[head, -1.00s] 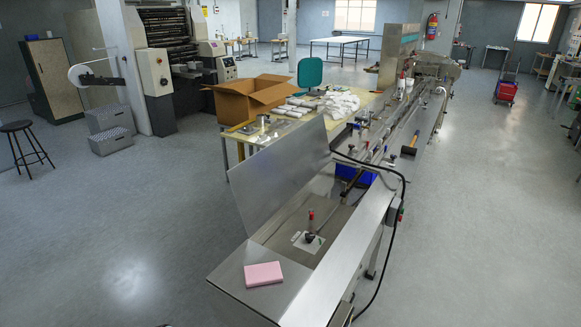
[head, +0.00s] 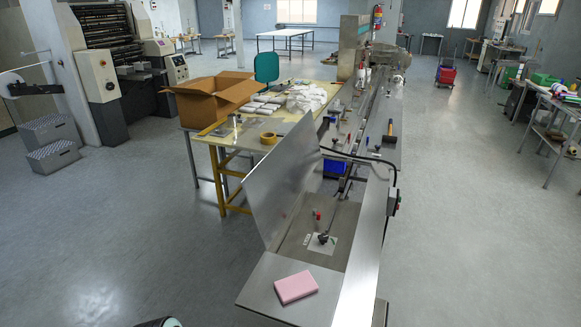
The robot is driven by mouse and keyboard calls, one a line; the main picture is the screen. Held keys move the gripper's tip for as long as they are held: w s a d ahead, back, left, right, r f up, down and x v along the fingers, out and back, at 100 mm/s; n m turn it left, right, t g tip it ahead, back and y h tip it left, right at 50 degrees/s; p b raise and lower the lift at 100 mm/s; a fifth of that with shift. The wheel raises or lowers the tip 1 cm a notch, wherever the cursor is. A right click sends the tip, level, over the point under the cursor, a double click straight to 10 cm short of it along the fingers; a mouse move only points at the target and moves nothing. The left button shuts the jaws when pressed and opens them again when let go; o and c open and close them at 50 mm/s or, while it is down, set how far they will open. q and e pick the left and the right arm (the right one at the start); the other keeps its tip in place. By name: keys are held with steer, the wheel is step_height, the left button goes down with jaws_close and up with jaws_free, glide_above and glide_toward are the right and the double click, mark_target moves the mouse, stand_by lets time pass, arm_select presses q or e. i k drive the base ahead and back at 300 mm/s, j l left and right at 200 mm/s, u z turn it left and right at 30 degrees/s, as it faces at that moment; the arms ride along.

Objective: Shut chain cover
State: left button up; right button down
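The chain cover (head: 280,185) is a flat grey metal panel at the near end of the long flow wrapper (head: 366,255). It stands raised and tilted on the left side of the machine's open channel. A pink block (head: 296,287) lies on the flat metal end in front of the channel. Neither of my grippers can be made out; only a dark rounded piece, likely mine, shows at the bottom left edge.
A yellow-framed table (head: 222,137) with an open cardboard box (head: 208,98) and white packs stands left behind the cover. A black cable (head: 372,158) arches over the machine's right side.

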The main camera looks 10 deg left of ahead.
mark_target(271, 190)
steer(key=j+z, duration=0.25)
steer(key=j, duration=0.45)
steer(key=j+z, duration=0.25)
steer(key=j, duration=0.5)
steer(key=j+z, duration=0.25)
steer(key=j, duration=0.45)
steer(key=j+z, duration=0.4)
steer(key=j, duration=0.7)
steer(key=j+z, duration=0.1)
steer(key=j, duration=0.3)
steer(key=i+j, duration=0.1)
steer(key=j, duration=0.3)
steer(key=z, duration=0.05)
